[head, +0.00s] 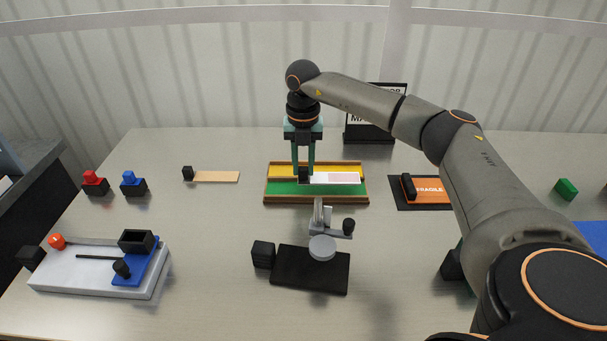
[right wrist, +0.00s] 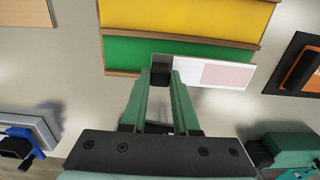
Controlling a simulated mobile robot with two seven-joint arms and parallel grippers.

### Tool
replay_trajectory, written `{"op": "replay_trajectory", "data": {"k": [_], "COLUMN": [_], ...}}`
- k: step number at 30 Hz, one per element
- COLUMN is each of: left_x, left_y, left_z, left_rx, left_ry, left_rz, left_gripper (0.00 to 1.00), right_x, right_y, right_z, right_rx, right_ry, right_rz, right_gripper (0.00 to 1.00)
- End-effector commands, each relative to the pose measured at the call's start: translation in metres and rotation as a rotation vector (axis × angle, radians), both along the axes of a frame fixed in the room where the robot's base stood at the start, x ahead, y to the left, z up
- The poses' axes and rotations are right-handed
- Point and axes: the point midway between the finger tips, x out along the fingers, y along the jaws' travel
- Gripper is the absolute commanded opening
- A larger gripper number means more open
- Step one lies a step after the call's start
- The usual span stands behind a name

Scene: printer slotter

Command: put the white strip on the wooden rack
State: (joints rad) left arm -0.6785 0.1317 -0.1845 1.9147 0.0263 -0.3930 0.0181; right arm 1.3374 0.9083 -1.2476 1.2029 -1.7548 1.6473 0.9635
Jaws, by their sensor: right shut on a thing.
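The wooden rack (head: 284,199) stands at the middle of the table, with a yellow back band and a green front band. The white strip (head: 343,178) has a pale pink part and a black block at its left end. My right gripper (head: 304,171) points down and is shut on the black block of the strip. In the right wrist view the strip (right wrist: 226,73) reaches right from the fingertips (right wrist: 162,75) and overlaps the green band of the rack (right wrist: 180,51). I cannot tell whether the strip touches the rack. My left gripper is out of view.
A grey stand with a black base (head: 310,275) is just in front of the rack. A FRAGILE stamp plate (head: 430,191) lies right of it. A wooden strip (head: 216,176), red (head: 94,184) and blue (head: 132,184) stamps and a white device (head: 90,271) are left.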

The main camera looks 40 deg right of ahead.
Motion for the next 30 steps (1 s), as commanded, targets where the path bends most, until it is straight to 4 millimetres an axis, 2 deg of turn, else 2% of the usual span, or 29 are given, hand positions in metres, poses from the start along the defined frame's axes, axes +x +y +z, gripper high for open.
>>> {"op": "replay_trajectory", "data": {"k": [3,9,20,21,28,30], "left_x": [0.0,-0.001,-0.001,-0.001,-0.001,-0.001], "left_y": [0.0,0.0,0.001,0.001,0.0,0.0], "left_z": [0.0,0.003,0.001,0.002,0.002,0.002], "left_rx": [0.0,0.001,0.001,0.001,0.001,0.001], "left_ry": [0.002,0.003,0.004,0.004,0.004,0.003], "left_rz": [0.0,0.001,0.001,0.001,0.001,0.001], "left_gripper": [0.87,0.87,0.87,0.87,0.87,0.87], "right_x": [0.004,0.003,0.003,0.003,0.003,0.003], "right_y": [-0.004,-0.003,-0.003,-0.003,-0.003,-0.003], "right_z": [-0.007,-0.035,-0.04,-0.04,-0.039,-0.039], "right_rx": [-0.001,-0.001,0.001,0.0,0.0,0.0], "right_ry": [0.001,0.002,0.001,0.0,0.0,0.0], "right_rz": [-0.002,0.0,-0.001,-0.001,-0.001,-0.001], "right_gripper": [0.0,0.0,0.0,0.31,0.57,0.59]}}
